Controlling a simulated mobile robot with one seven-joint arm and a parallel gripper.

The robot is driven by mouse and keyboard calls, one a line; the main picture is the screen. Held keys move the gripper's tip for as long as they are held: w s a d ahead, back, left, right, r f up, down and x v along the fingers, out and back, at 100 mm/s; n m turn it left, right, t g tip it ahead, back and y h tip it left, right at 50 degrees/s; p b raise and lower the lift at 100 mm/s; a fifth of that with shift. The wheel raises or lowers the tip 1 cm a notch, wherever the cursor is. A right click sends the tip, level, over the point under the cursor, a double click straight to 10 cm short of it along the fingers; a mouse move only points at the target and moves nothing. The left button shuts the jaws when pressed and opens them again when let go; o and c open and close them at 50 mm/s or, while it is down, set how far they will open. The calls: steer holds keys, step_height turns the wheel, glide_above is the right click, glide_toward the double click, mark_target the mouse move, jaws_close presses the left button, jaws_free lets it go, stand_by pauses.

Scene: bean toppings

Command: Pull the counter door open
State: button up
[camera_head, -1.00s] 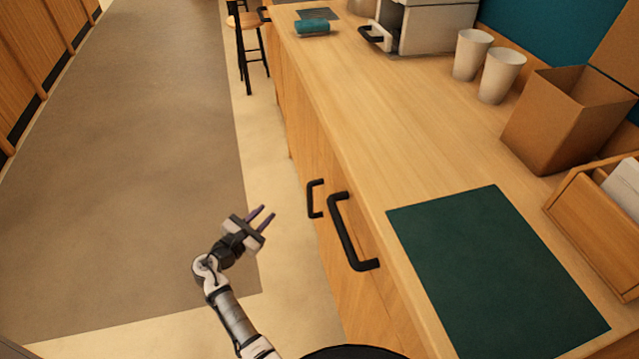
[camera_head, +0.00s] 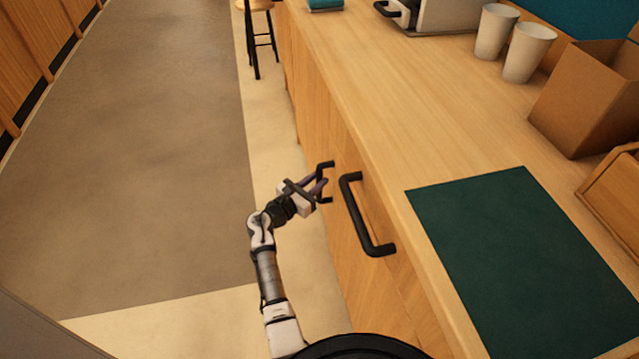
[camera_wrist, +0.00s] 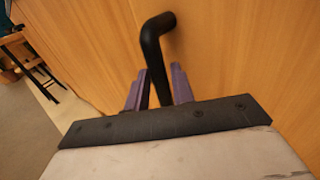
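The wooden counter front (camera_head: 312,118) carries two black handles. The farther handle (camera_head: 326,165) is the smaller-looking one in the head view, and the nearer handle (camera_head: 362,222) stands closer to me. My gripper (camera_head: 323,182) is at the farther handle. In the wrist view, a black bent handle (camera_wrist: 155,45) rises between the two purple fingers of my gripper (camera_wrist: 159,82), one on each side. The fingers are apart, with a small gap visible on the right. The lower part of the handle is hidden behind the gripper body. The door panel (camera_wrist: 225,50) looks flush.
A dark green mat (camera_head: 520,260) lies on the countertop (camera_head: 400,110). Two white cups (camera_head: 527,50), a cardboard box (camera_head: 585,100) and a machine (camera_head: 445,15) stand farther back. A stool (camera_head: 258,40) stands beyond. The floor on the left (camera_head: 150,160) is clear.

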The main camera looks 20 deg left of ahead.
steer(key=shift+x, duration=0.85)
steer(key=shift+c, duration=0.2)
jaws_close()
steer(key=s+a+n+y+p, duration=0.1)
steer(key=s+a+y+p, duration=0.1)
steer(key=s+a, duration=0.3)
steer(key=shift+a+t, duration=0.35)
steer(key=shift+t, duration=0.05)
steer(key=shift+r, duration=0.1)
